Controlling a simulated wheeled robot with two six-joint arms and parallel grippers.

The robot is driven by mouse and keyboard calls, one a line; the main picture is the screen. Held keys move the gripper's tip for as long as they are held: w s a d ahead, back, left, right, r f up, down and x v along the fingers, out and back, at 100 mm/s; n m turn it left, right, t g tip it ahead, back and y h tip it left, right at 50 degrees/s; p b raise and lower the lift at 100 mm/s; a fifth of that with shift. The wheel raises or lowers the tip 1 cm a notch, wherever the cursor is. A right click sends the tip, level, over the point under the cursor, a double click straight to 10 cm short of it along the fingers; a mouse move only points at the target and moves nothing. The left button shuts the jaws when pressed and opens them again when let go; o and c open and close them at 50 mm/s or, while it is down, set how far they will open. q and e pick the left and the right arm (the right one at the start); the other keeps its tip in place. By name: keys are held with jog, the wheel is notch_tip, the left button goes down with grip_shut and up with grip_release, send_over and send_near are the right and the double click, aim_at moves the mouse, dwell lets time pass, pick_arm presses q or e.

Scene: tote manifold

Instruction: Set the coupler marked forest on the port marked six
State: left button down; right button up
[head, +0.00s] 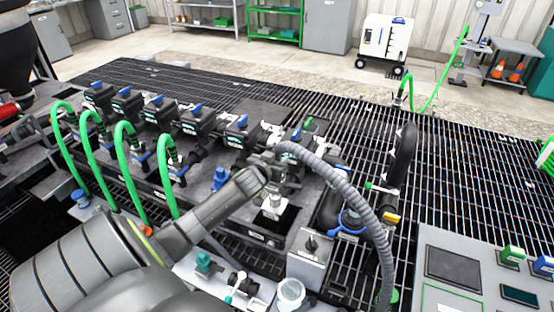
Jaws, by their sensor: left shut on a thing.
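My left gripper (274,170) reaches in from the lower left over the manifold and is shut on a metal coupler, mostly hidden by the jaws. A grey ribbed hose (345,190) rises beside the jaws and arcs down to the right. Just below the gripper is a pale metal fitting (272,207) on a dark block; I cannot tell whether the held coupler touches it. The manifold (196,122) carries a row of black valve bodies with blue tops and small labels. I cannot read forest or six on any part. My right gripper is not in view.
Several green hoses (133,165) arch up at the left of the manifold. A black bent pipe (403,155) stands at the right. A grey console (455,265) fills the lower right. Clear grating (465,175) lies between pipe and right edge.

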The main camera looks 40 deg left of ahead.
pick_arm(q)
jog(key=shift+f+b, duration=2.65)
jog(key=shift+f, duration=1.25)
jog(key=c, duration=1)
grip_release()
jog(key=shift+o, duration=0.2)
jog(key=shift+s, duration=0.1)
jog(key=v, duration=1.7)
jog(key=shift+d, duration=0.15)
jog(key=shift+s+r, duration=0.1)
